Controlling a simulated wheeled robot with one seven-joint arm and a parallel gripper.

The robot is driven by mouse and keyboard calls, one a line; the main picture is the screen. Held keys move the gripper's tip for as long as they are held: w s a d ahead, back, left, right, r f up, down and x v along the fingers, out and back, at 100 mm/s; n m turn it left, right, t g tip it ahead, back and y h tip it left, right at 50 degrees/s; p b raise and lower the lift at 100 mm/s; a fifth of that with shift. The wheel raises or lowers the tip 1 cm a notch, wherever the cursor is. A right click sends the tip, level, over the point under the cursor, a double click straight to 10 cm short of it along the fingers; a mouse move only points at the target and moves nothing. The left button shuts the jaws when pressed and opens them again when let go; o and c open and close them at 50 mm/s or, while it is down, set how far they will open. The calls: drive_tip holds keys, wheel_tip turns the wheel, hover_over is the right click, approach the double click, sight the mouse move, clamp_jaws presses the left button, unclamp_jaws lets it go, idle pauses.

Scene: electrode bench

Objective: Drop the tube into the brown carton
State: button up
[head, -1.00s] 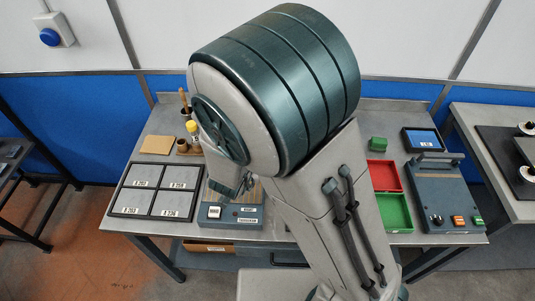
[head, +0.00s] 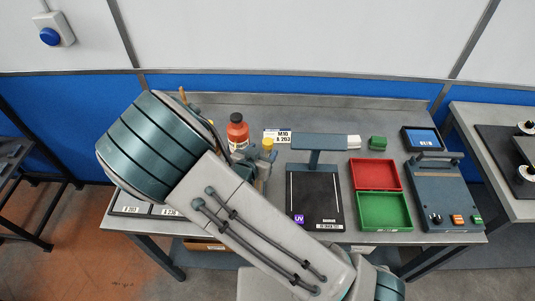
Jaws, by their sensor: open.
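My gripper (head: 258,171) is open, left of the middle of the bench and partly hidden by my arm. A small yellow-capped container (head: 268,145), possibly the tube, shows right beside the gripper. I cannot tell whether the two touch. A brown box (head: 207,245), which looks like the brown carton, sits below the bench top at the left. My arm covers part of it, and its inside cannot be made out.
A red bottle (head: 237,133) stands behind the gripper. A UV stand (head: 316,200), a red tray (head: 375,174), a green tray (head: 384,211) and a blue-grey device (head: 440,190) fill the right side. My arm hides much of the left side.

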sight(266, 146)
drive_tip(key=x, duration=0.1)
drive_tip(key=p+x, duration=0.1)
drive_tip(key=x, duration=0.2)
drive_tip(key=shift+w+r, duration=0.1)
drive_tip(key=shift+r, duration=0.2)
drive_tip(key=shift+w+d+f, duration=0.25)
drive_tip(key=shift+w+f, duration=0.05)
drive_tip(key=shift+w, duration=0.2)
clamp_jaws()
drive_tip(key=shift+r, duration=0.1)
